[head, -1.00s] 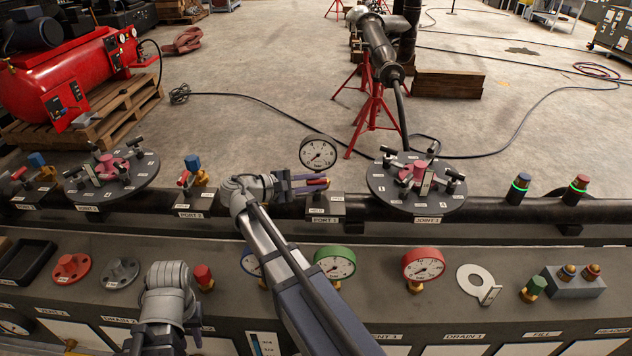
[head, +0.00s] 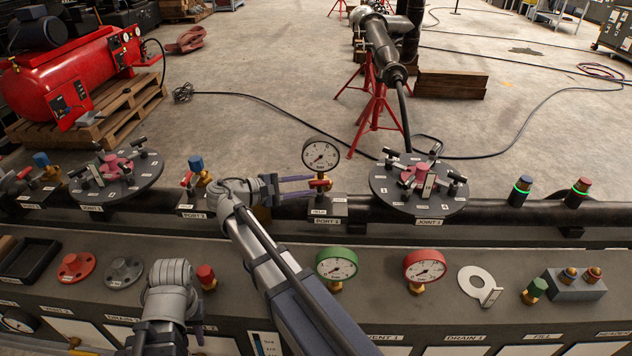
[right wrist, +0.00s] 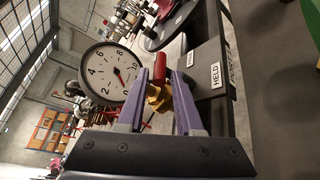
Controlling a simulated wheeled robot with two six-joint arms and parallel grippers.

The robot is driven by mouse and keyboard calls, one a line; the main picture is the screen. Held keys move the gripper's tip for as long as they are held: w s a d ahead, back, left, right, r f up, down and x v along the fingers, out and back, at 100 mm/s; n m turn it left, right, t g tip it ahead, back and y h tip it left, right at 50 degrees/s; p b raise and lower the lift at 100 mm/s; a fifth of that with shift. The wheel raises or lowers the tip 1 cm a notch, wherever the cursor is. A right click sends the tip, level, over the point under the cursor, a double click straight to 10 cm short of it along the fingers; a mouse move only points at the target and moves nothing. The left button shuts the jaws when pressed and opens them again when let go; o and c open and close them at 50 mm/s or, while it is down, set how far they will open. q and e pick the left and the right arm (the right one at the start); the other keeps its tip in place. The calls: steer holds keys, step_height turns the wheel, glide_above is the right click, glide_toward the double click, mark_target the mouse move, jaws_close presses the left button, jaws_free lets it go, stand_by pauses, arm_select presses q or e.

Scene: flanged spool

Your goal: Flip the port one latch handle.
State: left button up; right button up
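The port one latch has a red handle (head: 320,183) on a brass fitting, mounted on the PORT 1 block (head: 326,208) below a white dial gauge. My right gripper (head: 311,187) is open, coming in from the left, with its purple fingers spread to either side of the handle's line. In the right wrist view the red handle (right wrist: 160,66) and brass fitting (right wrist: 158,97) show between the open fingertips (right wrist: 161,76); contact cannot be told. My left gripper (head: 167,340) is low at the left front, its fingertips largely hidden.
The white gauge (head: 320,156) stands just behind the handle. A round JOINT 1 flange (head: 385,196) with clamps is to the right. Green (head: 337,264) and red (head: 424,266) gauges stand on the front bench.

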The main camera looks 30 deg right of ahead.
mark_target(311, 184)
steer(key=shift+v, duration=1.85)
